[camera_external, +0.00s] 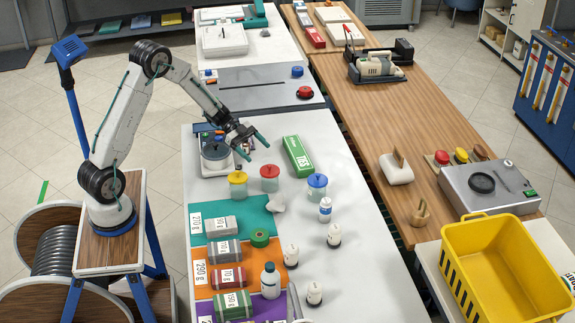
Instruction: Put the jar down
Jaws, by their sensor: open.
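Three lidded jars stand upright on the white table (345,235): a yellow-lidded jar (237,186), a red-lidded jar (270,179) and a blue-lidded jar (317,187). The task does not say which jar is meant. My gripper (256,148) is open, with its green-tipped fingers spread and nothing seen between them.
A green box (298,156) lies right of my gripper. A crumpled white piece (277,203), several small white bottles and wrapped blocks on coloured mats stand nearer the front. A yellow crate (468,272) stands far right.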

